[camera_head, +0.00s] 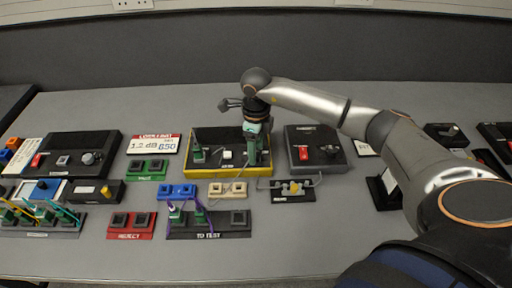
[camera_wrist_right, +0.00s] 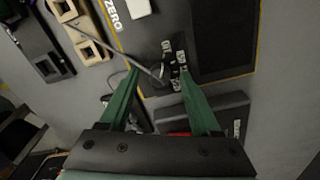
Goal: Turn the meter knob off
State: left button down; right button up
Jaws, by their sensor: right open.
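The meter (camera_head: 242,171) is a black box with a yellow edge near the middle of the bench. In the right wrist view its dark face (camera_wrist_right: 193,20) shows a white button marked ZERO (camera_wrist_right: 138,8) and a small dark knob (camera_wrist_right: 168,57) with white marks beside it. My right gripper (camera_head: 254,160) points down over the right part of the meter. Its green fingers (camera_wrist_right: 160,69) are apart, with the knob close to their tips, nearer the right finger. I cannot tell whether they touch it. The knob is hidden by the gripper in the head view. My left gripper is not in view.
A grey box (camera_head: 314,159) with a red switch stands just right of the meter. Blue (camera_head: 177,191), beige (camera_head: 230,190) and yellow-plugged (camera_head: 293,190) adapters sit in front, with a thin cable. A TO TEST block (camera_head: 208,225) lies nearer. The front bench strip is clear.

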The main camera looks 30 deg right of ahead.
notch_tip(320, 180, up, 13)
jog(key=shift+f+b, duration=0.2)
jog(key=shift+b, duration=0.15)
dwell(0.6)
